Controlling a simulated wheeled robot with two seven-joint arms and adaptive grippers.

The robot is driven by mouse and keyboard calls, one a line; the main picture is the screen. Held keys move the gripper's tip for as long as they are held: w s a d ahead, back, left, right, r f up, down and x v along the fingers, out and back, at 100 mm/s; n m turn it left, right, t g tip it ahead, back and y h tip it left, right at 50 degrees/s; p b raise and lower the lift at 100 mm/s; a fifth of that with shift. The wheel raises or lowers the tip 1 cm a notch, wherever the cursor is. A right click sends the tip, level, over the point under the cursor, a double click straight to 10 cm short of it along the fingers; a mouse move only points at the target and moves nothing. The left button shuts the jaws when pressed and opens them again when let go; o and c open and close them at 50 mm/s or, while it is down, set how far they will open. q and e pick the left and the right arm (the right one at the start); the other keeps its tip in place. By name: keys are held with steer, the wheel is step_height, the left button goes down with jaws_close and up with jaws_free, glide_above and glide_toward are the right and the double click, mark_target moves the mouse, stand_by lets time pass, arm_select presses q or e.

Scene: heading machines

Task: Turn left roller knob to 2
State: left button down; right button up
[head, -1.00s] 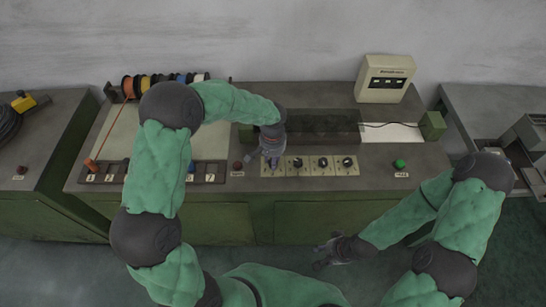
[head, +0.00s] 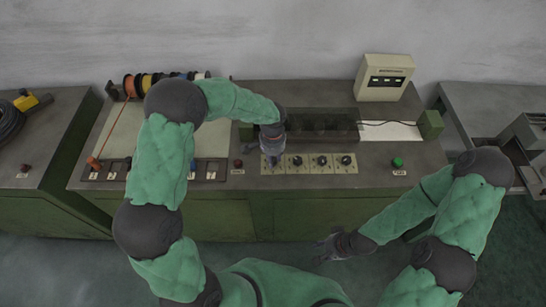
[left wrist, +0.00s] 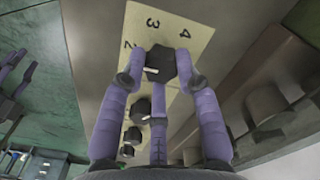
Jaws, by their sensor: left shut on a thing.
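The left roller knob (left wrist: 160,62) is a dark, many-sided knob on a pale number plate (left wrist: 176,22). The numbers 2, 3 and 4 show beside it in the left wrist view. A short white mark shows on the knob's lower left; I cannot tell which number it points to. My left gripper (left wrist: 158,88) has its purple fingers around this knob and is shut on it. In the head view my left gripper (head: 272,160) covers the knob at the left end of the row. My right gripper (head: 328,250) hangs in front of the console; its fingers are too small to judge.
More dark knobs continue the row, one of them the neighbouring knob (head: 297,161). A green button (head: 397,162) is to the right, a red button (head: 238,164) to the left. A cream box (head: 385,78) stands at the back. Wire spools (head: 150,80) stand at the back left.

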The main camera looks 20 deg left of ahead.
arm_select(q)
steer(key=shift+s+f, duration=0.25)
steer(key=shift+s, duration=0.1)
steer(key=c, duration=0.9)
jaws_free()
steer(key=shift+w+a+r, duration=0.1)
steer(key=shift+a+r, duration=0.05)
steer(key=shift+w, duration=0.1)
steer(key=shift+r, duration=0.25)
step_height(320, 180, up, 12)
steer(key=shift+f, duration=0.25)
